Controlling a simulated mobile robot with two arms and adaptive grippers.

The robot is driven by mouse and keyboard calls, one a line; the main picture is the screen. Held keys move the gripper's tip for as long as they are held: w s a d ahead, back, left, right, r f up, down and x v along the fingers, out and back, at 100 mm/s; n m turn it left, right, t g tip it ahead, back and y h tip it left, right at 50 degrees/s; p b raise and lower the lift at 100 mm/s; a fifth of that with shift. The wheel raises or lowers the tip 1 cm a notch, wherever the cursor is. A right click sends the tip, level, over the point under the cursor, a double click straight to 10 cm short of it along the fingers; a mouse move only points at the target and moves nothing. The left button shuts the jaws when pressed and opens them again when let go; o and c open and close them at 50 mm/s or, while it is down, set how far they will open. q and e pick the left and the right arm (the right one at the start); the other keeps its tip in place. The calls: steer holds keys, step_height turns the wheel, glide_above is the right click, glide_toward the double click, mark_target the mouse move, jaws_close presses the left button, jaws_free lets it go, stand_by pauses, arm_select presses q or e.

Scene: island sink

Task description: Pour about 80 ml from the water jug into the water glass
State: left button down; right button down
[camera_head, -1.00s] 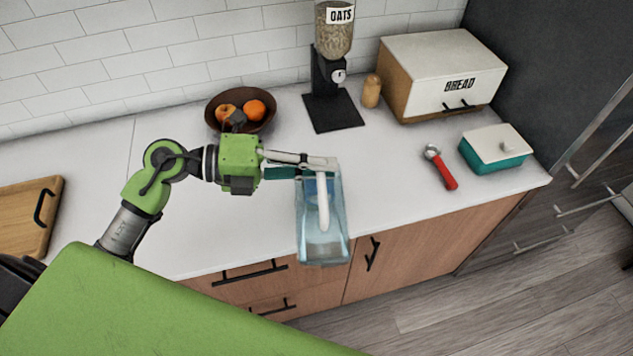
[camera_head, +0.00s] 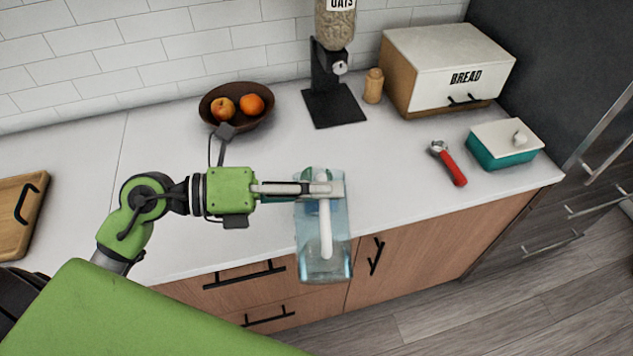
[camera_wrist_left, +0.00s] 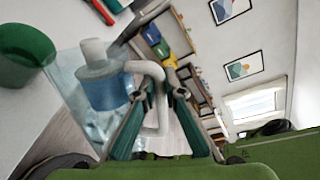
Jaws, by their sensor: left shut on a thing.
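The water jug (camera_head: 337,258) is a clear bluish vessel with a white handle (camera_head: 325,230). My left gripper (camera_head: 322,188) is shut on that handle and holds the jug in front of the counter's front edge. In the left wrist view the jug (camera_wrist_left: 88,120) is left of my fingers, with a pale lid or spout part and blue below it. Its handle (camera_wrist_left: 157,110) runs between the fingers. I cannot make out pouring water. A dark green round vessel (camera_wrist_left: 25,58) shows at the left of the wrist view; I cannot tell whether it is the water glass.
A fruit bowl (camera_head: 212,116), an oats dispenser (camera_head: 333,103), a wooden shaker (camera_head: 373,86) and a bread box (camera_head: 440,50) stand at the back. A red-handled scoop (camera_head: 452,168) and a teal butter dish (camera_head: 505,155) are at right. A cutting board (camera_head: 15,225) lies at left.

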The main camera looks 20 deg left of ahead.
arm_select(q)
steer(key=shift+s+d+f+b, duration=0.1)
steer(key=shift+s+f+b, duration=0.1)
steer(key=shift+f+b, duration=0.3)
steer(key=shift+s+r+m, duration=0.1)
steer(key=shift+r+m, duration=0.15)
steer(key=shift+m, duration=0.05)
stand_by(1.0)
